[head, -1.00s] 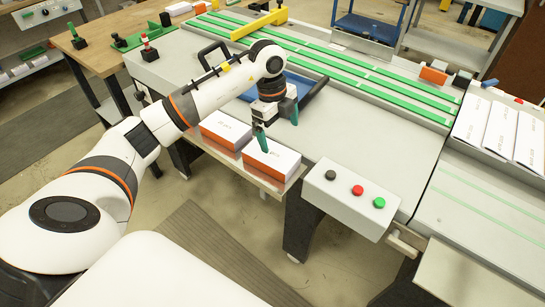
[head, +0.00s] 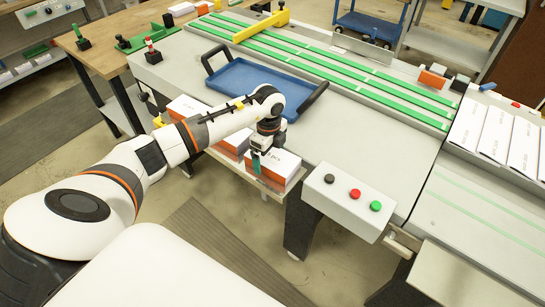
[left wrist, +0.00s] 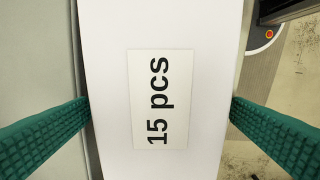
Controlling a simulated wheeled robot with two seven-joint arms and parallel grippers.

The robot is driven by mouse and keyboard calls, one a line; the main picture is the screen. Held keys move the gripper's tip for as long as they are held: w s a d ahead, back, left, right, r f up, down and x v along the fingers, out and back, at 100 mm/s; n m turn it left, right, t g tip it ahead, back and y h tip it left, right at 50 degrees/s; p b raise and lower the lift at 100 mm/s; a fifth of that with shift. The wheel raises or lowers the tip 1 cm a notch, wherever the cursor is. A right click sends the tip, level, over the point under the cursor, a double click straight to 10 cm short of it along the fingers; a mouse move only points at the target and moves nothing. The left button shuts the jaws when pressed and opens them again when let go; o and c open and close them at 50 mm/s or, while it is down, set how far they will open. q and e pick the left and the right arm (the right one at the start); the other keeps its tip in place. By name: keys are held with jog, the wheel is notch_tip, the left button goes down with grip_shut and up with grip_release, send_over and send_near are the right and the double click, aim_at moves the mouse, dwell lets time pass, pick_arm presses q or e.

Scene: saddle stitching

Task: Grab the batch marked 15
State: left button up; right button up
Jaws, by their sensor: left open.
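The batch marked 15 (left wrist: 110,60) fills the middle of the left wrist view. It is a white-topped stack with a "15 pcs" label (left wrist: 150,100). In the head view it is the rightmost stack (head: 283,165) on the low shelf, with an orange lower side. My left gripper (head: 262,158) is open over this stack, its teal fingers along opposite sides. In the left wrist view my left gripper (left wrist: 160,107) has the stack between its fingers; I cannot tell whether they touch it. My right gripper is not in view.
Two similar stacks stand farther left on the shelf: one at the far end (head: 188,107), one partly behind my arm (head: 238,146). A blue tray (head: 250,82) with black handles lies on the machine table behind. A button box (head: 345,200) stands right of the shelf.

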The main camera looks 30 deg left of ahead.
pick_arm(q)
jog(key=shift+f, duration=0.65)
jog(key=shift+r, duration=0.1)
jog(key=c, duration=1.3)
